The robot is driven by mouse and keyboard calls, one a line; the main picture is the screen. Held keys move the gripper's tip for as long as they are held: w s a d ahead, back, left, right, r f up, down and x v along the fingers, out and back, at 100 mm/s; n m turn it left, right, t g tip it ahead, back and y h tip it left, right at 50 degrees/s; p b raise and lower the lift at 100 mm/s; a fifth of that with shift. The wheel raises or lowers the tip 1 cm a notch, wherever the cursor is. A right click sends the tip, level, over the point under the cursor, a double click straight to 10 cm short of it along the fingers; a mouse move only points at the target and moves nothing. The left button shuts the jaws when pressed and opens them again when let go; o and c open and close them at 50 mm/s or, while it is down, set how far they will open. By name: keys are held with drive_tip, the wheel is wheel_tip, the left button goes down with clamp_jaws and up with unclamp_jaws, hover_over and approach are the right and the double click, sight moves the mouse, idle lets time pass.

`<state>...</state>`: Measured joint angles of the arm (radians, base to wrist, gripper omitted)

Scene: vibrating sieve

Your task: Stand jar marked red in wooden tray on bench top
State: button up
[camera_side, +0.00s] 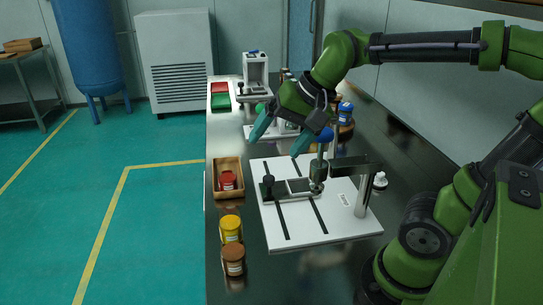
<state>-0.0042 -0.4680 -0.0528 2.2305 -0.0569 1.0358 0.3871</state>
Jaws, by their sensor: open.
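The jar marked red (228,181) has a red lid and a pale label. It is inside the wooden tray (217,168), near its front end, and looks upright. The tray lies on the dark bench top at the left edge. My gripper (275,146) is open, its two teal fingers spread and pointing down, with nothing between them. It is above and to the right of the tray, apart from the jar, and hangs behind the white fixture board.
A yellow jar (231,229) and a brown jar (233,260) stand in front of the tray. A white board (318,232) with a clamp post and blue knob (326,135) is right of it. Blue jar (345,113) and red and green bins (220,103) are farther back.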

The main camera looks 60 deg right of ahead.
drive_tip(key=s+a+f+n+t, duration=0.1)
drive_tip(key=s+f+n, duration=0.1)
drive_tip(key=s+n, duration=0.3)
drive_tip(key=shift+s+a+f, duration=0.2)
drive_tip(key=shift+s+f, duration=0.1)
drive_tip(key=shift+f, duration=0.1)
idle(0.9)
